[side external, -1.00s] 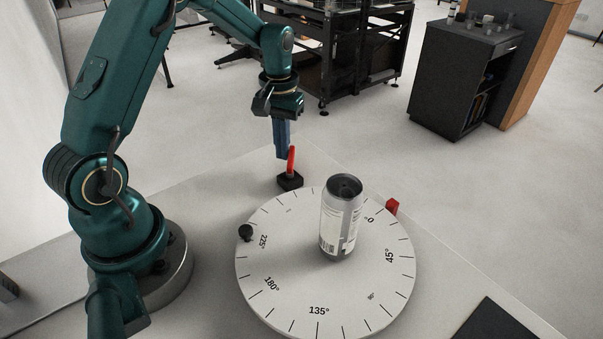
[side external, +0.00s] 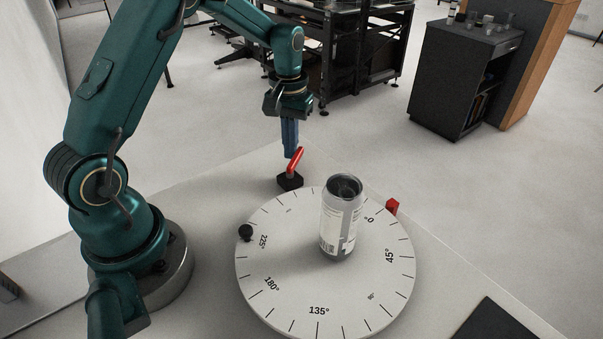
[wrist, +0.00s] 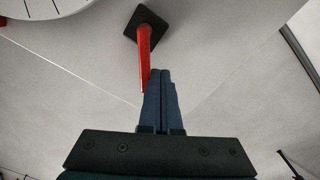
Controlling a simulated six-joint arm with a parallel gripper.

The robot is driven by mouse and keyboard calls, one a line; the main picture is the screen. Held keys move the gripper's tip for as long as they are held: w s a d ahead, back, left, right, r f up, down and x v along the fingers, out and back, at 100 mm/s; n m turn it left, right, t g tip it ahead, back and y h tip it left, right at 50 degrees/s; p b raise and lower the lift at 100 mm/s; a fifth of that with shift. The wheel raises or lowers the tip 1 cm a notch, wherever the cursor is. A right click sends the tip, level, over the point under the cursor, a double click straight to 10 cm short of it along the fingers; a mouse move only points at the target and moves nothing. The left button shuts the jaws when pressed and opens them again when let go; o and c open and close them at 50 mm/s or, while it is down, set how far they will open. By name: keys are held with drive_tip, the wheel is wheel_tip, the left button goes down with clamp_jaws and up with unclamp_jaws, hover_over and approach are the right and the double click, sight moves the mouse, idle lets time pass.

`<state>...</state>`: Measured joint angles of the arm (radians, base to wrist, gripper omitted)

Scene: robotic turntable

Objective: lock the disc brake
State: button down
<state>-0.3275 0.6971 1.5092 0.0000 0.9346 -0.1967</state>
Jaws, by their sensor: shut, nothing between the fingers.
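The disc brake is a red lever (side external: 296,160) on a black base (side external: 290,181) at the far edge of the turntable disc (side external: 290,300). The lever leans to the right in the side view. My gripper (side external: 291,154) is shut and empty, with its blue fingertips against or very close to the lever's upper part. In the wrist view the closed fingers (wrist: 161,75) lie beside the red lever (wrist: 144,58), just right of its free end; the black base (wrist: 147,20) shows above. I cannot tell for sure whether they touch.
A dark flat plate (side external: 495,330) lies at the front right. The table behind the brake is clear.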

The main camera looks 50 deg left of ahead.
drive_tip(key=shift+w+d, duration=0.55)
drive_tip(key=shift+d, duration=0.25)
idle(0.4)
drive_tip(key=shift+w+d, duration=0.2)
drive_tip(key=shift+d, duration=0.1)
wheel_tip(320, 180, up, 7)
idle(0.8)
